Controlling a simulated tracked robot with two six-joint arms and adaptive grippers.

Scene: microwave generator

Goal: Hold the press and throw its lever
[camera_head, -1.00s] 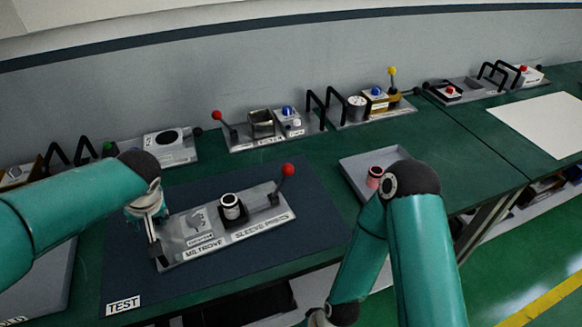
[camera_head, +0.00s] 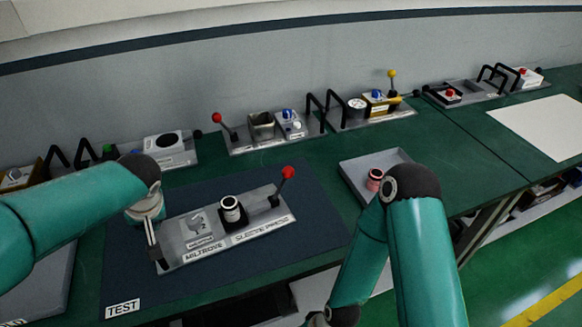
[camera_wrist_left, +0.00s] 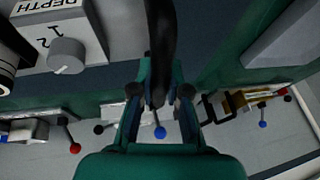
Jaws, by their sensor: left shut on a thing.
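The sleeve press (camera_head: 215,246) is a grey plate on the dark blue mat, with a dark cylinder holding a pale-topped sleeve (camera_head: 231,209) near its middle. Its lever (camera_head: 281,187) has a red ball and stands up at the right end, tilted right. My left gripper (camera_head: 153,243) is at the press's left end. In the left wrist view my left gripper (camera_wrist_left: 160,95) is shut on the black handle (camera_wrist_left: 161,40) of the press. The depth dial (camera_wrist_left: 67,56) shows beside it. My right arm comes in at bottom right; its gripper is out of view.
A grey tray (camera_head: 351,175) with a red-pink sleeve (camera_head: 375,179) in it lies right of the mat, beside my right arm. Several other devices with levers and black handles line the wall. The mat (camera_head: 120,270) is clear around the press.

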